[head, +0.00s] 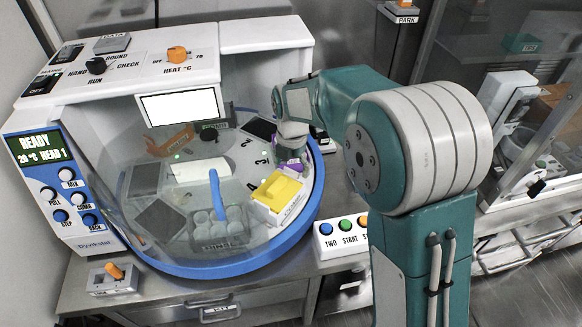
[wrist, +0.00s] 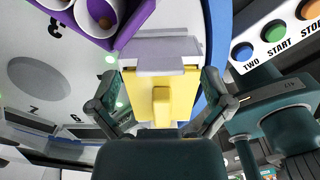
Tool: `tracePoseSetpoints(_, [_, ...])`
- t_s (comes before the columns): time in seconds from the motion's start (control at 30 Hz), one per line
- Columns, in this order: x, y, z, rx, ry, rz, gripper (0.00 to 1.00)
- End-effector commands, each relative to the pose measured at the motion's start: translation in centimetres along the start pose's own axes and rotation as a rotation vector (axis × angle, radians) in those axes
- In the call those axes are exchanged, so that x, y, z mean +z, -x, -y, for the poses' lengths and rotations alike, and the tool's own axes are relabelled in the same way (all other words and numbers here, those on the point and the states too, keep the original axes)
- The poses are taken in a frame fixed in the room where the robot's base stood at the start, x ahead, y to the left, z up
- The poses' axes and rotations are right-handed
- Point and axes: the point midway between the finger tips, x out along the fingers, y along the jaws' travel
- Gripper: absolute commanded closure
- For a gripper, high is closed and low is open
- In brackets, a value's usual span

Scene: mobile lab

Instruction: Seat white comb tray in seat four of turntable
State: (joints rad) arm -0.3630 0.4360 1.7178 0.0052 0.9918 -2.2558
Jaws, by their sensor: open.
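A white tray with a yellow top and raised yellow grip (head: 280,191) sits at the right front of the turntable (head: 190,268), near the blue rim. I take it for the comb tray; its front lettering is too small to read surely. In the wrist view the yellow part (wrist: 161,108) lies between the spread fingers of my gripper (wrist: 162,88), with its white end (wrist: 165,50) beyond. My gripper is open, and I cannot tell whether a finger touches the tray.
A purple holder (wrist: 128,28) with white cups stands close beside the tray. A clear cover, a grey rack (head: 215,228), an orange holder (head: 170,142) and a blue arm (head: 217,193) occupy the turntable. A button box (head: 340,238) stands just outside the rim.

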Motion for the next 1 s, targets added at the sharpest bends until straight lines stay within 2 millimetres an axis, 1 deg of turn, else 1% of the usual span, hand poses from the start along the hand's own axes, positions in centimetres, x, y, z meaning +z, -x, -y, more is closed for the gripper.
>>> tracePoseSetpoints(0.17, [0.0,3.0,-0.1,0.004,0.000,0.004,0.00])
tracePoseSetpoints(0.4, [0.1,8.1,-0.2,0.004,0.000,0.004,0.00])
tracePoseSetpoints(0.5, [0.1,9.7,-0.2,0.003,0.000,0.003,0.00])
tracePoseSetpoints(0.6, [0.1,10.8,-0.2,0.002,0.000,0.002,0.00])
tracePoseSetpoints(0.7, [0.1,11.3,-0.2,0.000,0.000,0.001,0.00])
tracePoseSetpoints(1.0, [0.0,11.4,-0.1,0.000,0.000,0.001,0.00])
